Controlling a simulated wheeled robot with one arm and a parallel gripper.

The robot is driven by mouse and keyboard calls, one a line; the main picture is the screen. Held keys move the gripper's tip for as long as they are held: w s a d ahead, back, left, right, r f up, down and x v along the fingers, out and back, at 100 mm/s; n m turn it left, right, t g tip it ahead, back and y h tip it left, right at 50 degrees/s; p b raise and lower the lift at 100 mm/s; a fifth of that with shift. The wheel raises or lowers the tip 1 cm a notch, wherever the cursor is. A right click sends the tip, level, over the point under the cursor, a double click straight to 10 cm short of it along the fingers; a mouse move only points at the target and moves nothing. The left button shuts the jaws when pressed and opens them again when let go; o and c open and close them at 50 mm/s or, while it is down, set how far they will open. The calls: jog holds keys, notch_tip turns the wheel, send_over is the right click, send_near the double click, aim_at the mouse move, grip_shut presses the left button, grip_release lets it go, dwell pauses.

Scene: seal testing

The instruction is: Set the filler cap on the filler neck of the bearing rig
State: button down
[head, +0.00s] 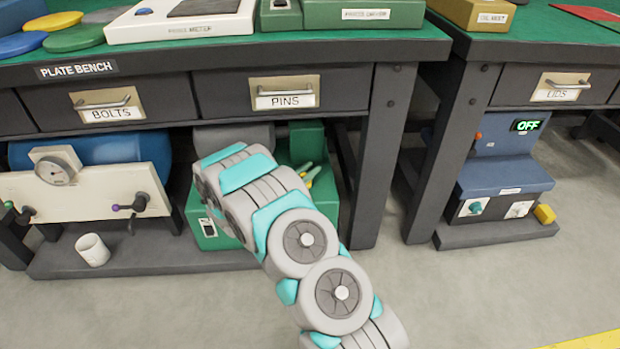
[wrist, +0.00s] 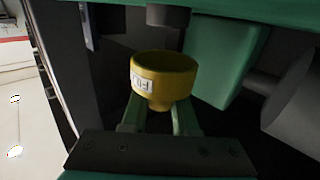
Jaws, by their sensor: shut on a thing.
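In the wrist view, the yellow cup-shaped filler cap (wrist: 164,80) with a small white label is between the fingers of my gripper (wrist: 158,118). My gripper is shut on the cap's narrower lower part, with the wide rim towards the top of the picture. A short dark cylinder (wrist: 168,15) shows beyond the cap, apart from it in the picture; I cannot tell whether it is the filler neck. In the head view, my arm reaches under the plate bench at a green machine (head: 222,232), likely the bearing rig. My arm hides much of it, and my gripper cannot be made out there.
The plate bench (head: 345,50) overhangs the space, with a dark leg (head: 383,155) right of the green machine. A rig with a gauge (head: 85,195) and a white cup (head: 92,250) stand left. A blue unit (head: 505,178) reading OFF stands right. The front floor is clear.

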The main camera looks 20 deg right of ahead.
jog(key=shift+f, duration=1.6)
jog(key=c, duration=0.7)
grip_release()
jog(key=shift+f, duration=0.1)
